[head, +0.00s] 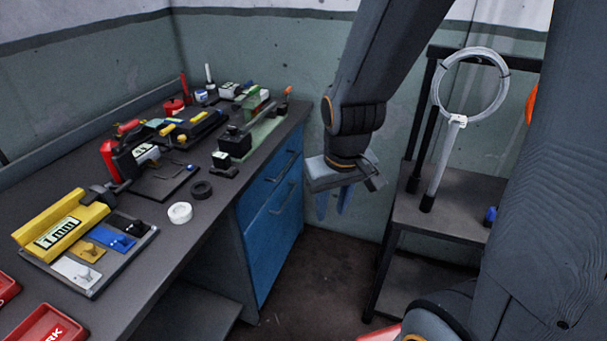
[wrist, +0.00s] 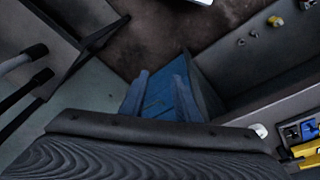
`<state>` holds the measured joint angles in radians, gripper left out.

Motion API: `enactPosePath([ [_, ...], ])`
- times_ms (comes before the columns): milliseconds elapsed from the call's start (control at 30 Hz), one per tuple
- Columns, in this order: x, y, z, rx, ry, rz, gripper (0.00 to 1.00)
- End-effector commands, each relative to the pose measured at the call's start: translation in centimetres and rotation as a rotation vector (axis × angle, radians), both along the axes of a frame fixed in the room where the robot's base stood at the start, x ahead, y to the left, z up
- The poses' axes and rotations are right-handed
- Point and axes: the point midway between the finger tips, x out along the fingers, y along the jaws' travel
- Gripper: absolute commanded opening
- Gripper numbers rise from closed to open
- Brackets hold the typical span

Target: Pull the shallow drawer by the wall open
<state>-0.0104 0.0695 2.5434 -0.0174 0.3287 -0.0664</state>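The shallow drawer (head: 268,180) is the upper blue front of the cabinet under the workbench, near the back wall. It looks shut, with a bar handle (head: 284,166) across it. A taller blue front (head: 272,240) with its own handle (head: 283,198) sits below. My gripper (head: 333,203) hangs pointing down, to the right of the cabinet and apart from both handles. Its two fingers are spread with nothing between them. In the wrist view the gripper (wrist: 160,84) shows blue cabinet surface (wrist: 158,103) beyond and between its fingers; I cannot tell the handles there clearly.
At right stands a dark shelf rack (head: 440,222) with a large pale ring tool (head: 470,85). Floor (head: 325,265) between them is clear.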

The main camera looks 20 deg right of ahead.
Motion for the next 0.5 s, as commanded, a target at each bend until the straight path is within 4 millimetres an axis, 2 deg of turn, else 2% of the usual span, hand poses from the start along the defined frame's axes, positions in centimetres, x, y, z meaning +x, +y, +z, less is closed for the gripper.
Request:
enactPosePath([
  [33,2.0,-0.1,-2.2,-0.011,-0.039,0.042,0.29],
  [200,9.9,-0.7,-7.2,-0.079,-0.243,0.229,0.29],
  [500,22.5,-1.4,-13.6,-0.286,-0.609,0.542,0.29],
])
